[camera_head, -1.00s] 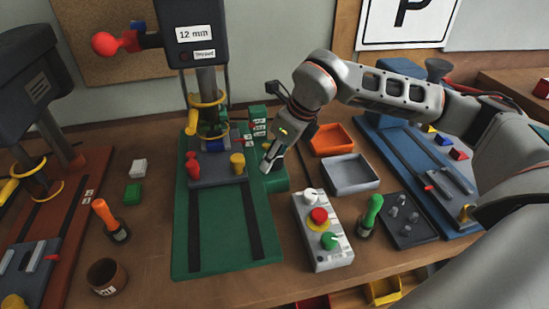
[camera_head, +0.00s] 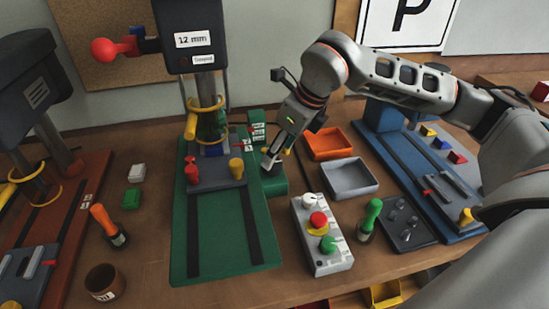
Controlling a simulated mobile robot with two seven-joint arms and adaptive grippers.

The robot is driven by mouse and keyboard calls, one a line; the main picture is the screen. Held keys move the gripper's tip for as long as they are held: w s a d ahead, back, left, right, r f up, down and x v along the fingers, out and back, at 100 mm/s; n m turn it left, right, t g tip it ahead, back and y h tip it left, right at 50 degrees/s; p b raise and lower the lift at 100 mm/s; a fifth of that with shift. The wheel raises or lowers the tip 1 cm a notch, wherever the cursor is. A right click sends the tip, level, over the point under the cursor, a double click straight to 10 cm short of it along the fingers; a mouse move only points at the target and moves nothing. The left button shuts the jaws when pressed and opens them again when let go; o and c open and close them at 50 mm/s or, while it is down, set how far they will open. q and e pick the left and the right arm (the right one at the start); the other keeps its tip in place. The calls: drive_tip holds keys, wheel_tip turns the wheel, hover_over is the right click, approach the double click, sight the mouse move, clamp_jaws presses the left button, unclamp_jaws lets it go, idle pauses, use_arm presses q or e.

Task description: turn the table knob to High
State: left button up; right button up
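My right gripper (camera_head: 271,160) reaches in from the right and points down beside the green drill press, just above a green block (camera_head: 270,183) at its right edge. I cannot tell whether its fingers touch anything or how far apart they are. A green post with small white labels (camera_head: 257,131) stands just behind the fingertips; its wording is too small to read. The knob at this spot is hidden or too small to make out. The drill's grey table (camera_head: 213,173) carries a red clamp (camera_head: 191,170) and a yellow one (camera_head: 236,168). My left gripper is not in view.
A grey control box (camera_head: 322,262) with white, red and green controls stands in front. Orange (camera_head: 330,143) and grey (camera_head: 350,178) trays lie right of the gripper. A green-handled tool (camera_head: 370,218) stands beside the box. A blue machine (camera_head: 385,118) is at right.

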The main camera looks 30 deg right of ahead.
drive_tip(key=v, duration=0.7)
drive_tip(key=shift+r, duration=0.2)
drive_tip(key=shift+s, duration=0.15)
